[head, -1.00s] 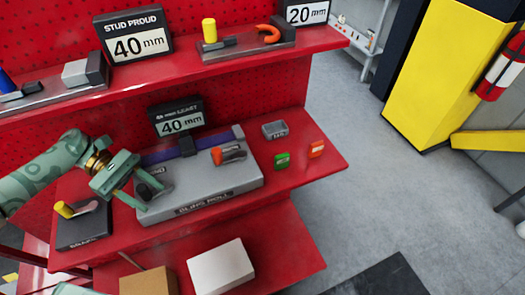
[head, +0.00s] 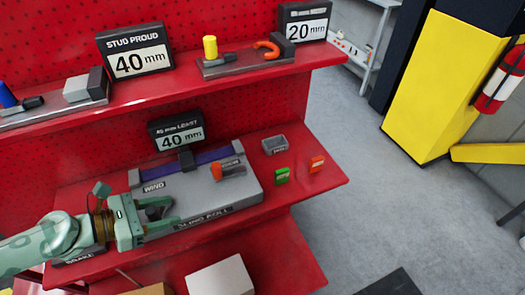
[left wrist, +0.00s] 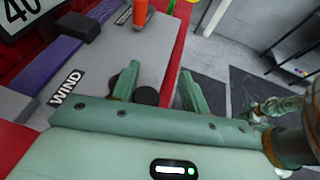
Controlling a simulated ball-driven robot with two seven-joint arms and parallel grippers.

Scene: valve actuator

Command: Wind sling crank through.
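The sling roll unit (head: 205,201) is a grey block on the red middle shelf, with a WIND label and a purple strap (head: 215,153) along its back. An orange-tipped lever (head: 228,170) sits on its right part. My left gripper (head: 172,208) is over the unit's front left, fingers apart. In the left wrist view a dark round crank knob (left wrist: 147,96) lies between the fingers (left wrist: 160,88), nearer the left one. Whether it touches is unclear. The rest of the crank is hidden by the gripper.
A 40 mm display (head: 177,131) stands behind the unit. A grey box (head: 274,145), a green tag (head: 282,176) and an orange tag (head: 317,164) lie to its right. The upper shelf (head: 150,92) overhangs behind. A white box (head: 222,277) is on the shelf below.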

